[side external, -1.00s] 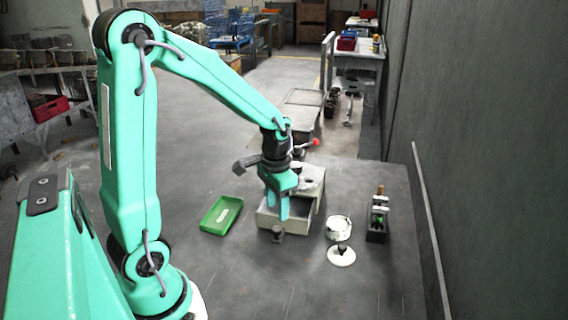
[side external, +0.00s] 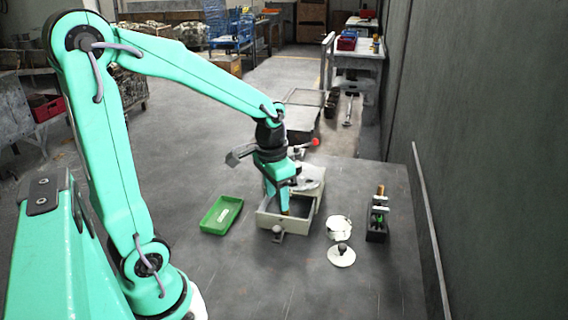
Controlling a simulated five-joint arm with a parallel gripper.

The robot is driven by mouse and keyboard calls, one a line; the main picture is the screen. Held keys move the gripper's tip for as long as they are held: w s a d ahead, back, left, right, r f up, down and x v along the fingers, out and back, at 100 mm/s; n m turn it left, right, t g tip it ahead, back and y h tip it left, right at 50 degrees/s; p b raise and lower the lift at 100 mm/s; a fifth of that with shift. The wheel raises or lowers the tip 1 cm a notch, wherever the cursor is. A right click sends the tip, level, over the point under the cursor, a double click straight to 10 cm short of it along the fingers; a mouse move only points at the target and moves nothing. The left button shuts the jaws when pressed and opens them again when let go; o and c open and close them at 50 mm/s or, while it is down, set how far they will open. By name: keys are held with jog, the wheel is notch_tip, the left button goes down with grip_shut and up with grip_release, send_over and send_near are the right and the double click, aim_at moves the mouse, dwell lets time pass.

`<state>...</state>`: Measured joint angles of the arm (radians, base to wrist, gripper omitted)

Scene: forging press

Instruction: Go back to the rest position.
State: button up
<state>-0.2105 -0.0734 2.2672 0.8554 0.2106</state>
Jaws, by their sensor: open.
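My gripper (side external: 279,203) points down over the grey-beige drawer box (side external: 297,222), its fingers overlapping the open drawer in the picture. It carries nothing that I can see. A small orange-brown spot shows by the fingertips; I cannot tell what it is. The drawer's dark knob (side external: 279,237) faces the front. How far the fingertips are above the drawer is not clear.
A green tray (side external: 207,224) lies left of the drawer. A white pot (side external: 339,226) and a white lid with a black knob (side external: 341,257) are to the right, beside a black rack (side external: 377,226). A dark wall (side external: 480,160) bounds the right side.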

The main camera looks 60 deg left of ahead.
jog(key=s+d+r+t, duration=0.4)
jog(key=s+d+r, duration=0.2)
jog(key=s+r, duration=0.2)
jog(key=shift+s+d+r+t, duration=0.25)
jog(key=shift+d+r+t, duration=0.05)
jog(key=shift+r, duration=0.35)
